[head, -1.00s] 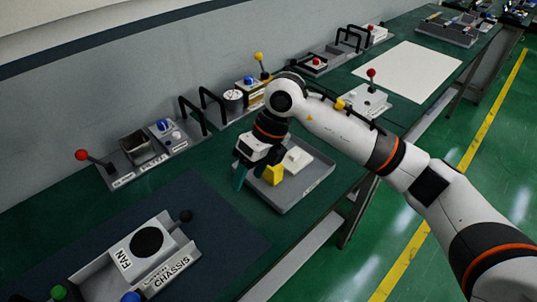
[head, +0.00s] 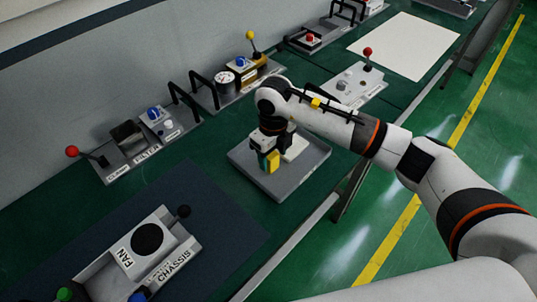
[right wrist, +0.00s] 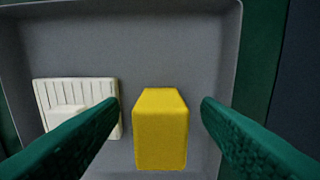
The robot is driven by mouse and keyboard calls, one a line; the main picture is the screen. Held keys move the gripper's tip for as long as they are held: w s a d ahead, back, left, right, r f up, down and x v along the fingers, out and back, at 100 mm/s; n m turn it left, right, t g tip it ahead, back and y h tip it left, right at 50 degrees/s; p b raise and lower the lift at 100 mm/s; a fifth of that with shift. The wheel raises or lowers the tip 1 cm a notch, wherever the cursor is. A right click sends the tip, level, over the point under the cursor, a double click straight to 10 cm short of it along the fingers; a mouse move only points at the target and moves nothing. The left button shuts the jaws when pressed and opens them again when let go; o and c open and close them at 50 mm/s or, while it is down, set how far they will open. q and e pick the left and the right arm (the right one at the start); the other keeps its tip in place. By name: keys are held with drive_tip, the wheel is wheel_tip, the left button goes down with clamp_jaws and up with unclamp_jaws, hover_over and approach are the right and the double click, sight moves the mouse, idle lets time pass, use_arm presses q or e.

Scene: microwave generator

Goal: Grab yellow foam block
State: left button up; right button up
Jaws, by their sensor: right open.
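The yellow foam block (right wrist: 160,135) stands in the grey tray (right wrist: 200,30), between the two green fingers of my right gripper (right wrist: 160,110) in the right wrist view. Gaps show on both sides of the block, so the fingers are open and not touching it. In the head view the block (head: 273,161) shows at my right gripper (head: 267,160), partly hidden by it, inside the tray (head: 284,189). A white ribbed piece (right wrist: 75,100) lies in the tray to the left of the block, partly behind the left finger. My left gripper is not in the head view.
A chassis with a fan (head: 148,240) sits on a dark mat at the lower left. Stations with levers and black handles line the wall, including a gauge unit (head: 224,77). A white sheet (head: 405,45) lies at the back right.

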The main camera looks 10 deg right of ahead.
drive_tip(key=shift+f, duration=1.35)
drive_tip(key=c, duration=1)
drive_tip(key=shift+r, duration=0.15)
drive_tip(key=shift+c, duration=0.2)
